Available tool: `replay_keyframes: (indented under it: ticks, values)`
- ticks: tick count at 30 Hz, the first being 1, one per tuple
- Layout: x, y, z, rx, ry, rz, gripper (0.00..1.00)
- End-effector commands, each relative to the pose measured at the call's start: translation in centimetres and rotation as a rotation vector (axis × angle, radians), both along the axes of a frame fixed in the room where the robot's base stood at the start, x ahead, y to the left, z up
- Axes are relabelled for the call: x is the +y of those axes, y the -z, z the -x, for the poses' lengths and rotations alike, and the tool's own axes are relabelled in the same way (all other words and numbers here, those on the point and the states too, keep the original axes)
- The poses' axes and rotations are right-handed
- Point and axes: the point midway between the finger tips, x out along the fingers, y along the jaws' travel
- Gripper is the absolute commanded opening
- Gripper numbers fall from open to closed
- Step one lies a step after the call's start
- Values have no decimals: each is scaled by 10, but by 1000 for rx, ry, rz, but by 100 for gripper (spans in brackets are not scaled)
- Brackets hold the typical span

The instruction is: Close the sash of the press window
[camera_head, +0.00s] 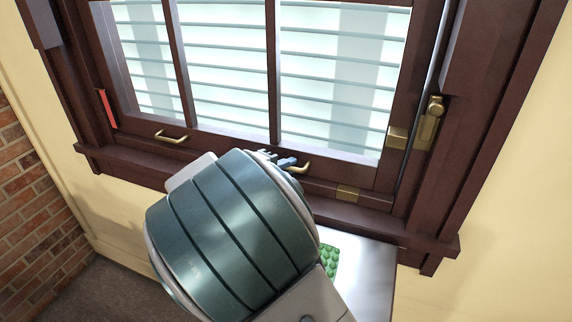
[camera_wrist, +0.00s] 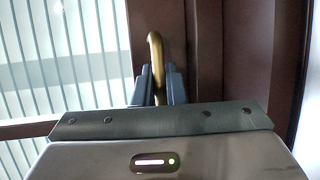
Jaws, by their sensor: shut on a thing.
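The press window's sash (camera_head: 225,149) is a dark brown frame with glass panes, seen in the head view. Its bottom rail lies low, just above the sill (camera_head: 130,177); I cannot tell whether a gap is left. Two brass handles are on the rail, a left one (camera_head: 172,138) and a right one (camera_head: 303,167). My gripper (camera_head: 280,159) is at the right handle, partly hidden by my arm. In the wrist view, the fingers of my gripper (camera_wrist: 156,88) are shut on the brass handle (camera_wrist: 155,48), one on each side.
A brass latch (camera_head: 430,122) is on the right jamb, beside a brass plate (camera_head: 397,137) on the sash. A red strip (camera_head: 107,108) shows at the left jamb. Below the sill are a pale surface (camera_head: 372,275) and a green studded piece (camera_head: 330,262). A brick wall (camera_head: 35,180) is at left.

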Motion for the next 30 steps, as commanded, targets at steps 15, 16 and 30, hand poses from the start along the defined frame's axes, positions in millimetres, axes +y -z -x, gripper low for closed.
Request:
replay_keyframes:
  ticks: [15,16,30]
  values:
    - [0,8,1,6,0,-1,32]
    - [0,8,1,6,0,-1,32]
    - [28,-2,28,2,-6,-2,32]
